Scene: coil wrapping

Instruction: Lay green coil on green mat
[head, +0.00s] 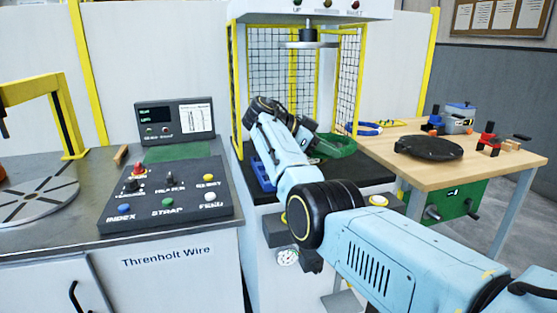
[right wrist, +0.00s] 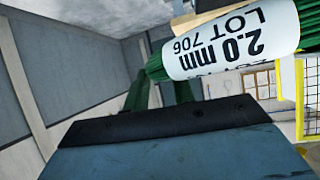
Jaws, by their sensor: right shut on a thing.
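The green coil (head: 337,146) is in the caged press bay, held at the end of my right arm. My right gripper (head: 312,138) is shut on it, with its fingertips partly hidden by my wrist. In the right wrist view, the coil's white label (right wrist: 230,42) reads "2.0 mm LOT 706", with green strands (right wrist: 155,68) beside it. A flat green patch (head: 180,153) lies on the left bench behind the control box and may be the green mat; it is mostly hidden. My left gripper is out of view.
Yellow-framed mesh guards (head: 347,75) flank the bay, with a press disc (head: 309,45) overhead. A blue item (head: 262,176) sits on the black bay floor. The control box (head: 165,195) stands on the left bench. A wooden table (head: 480,172) at right holds a black disc (head: 428,147) and tools.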

